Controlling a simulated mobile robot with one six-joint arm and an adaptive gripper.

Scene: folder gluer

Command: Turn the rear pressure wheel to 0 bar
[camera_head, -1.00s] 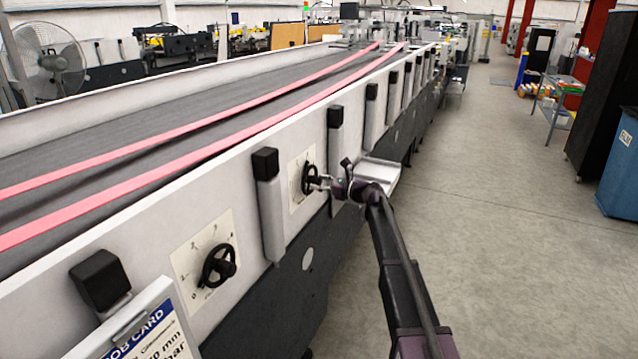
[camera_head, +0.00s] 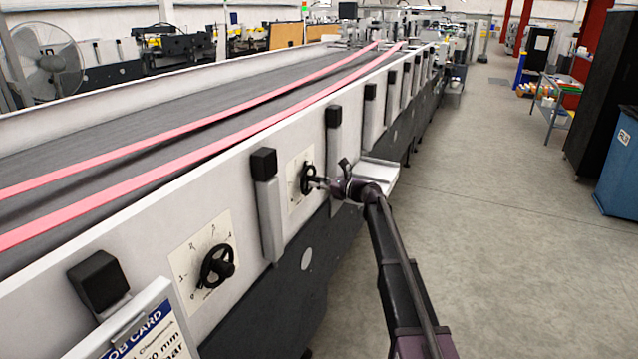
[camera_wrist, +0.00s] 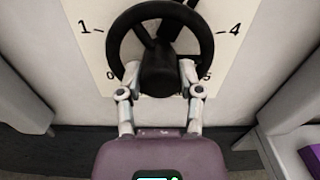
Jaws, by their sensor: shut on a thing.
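The rear pressure wheel (camera_head: 307,179) is the farther of two black handwheels on the machine's white side panel. In the wrist view, the wheel (camera_wrist: 205,40) fills the upper middle in front of a cream dial plate (camera_wrist: 88,45). The dial's 1 shows at left and 4 at right; 0 and 5 are partly covered low down. My gripper (camera_head: 322,183) reaches it from the right. No pointer is clearly visible, so I cannot tell the setting.
The front handwheel (camera_head: 216,265) has its own dial, nearer me. A job card (camera_head: 150,335) hangs at lower left. Black-capped posts (camera_head: 268,205) flank the rear wheel, and a pale tray (camera_head: 380,172) juts out just beyond it.

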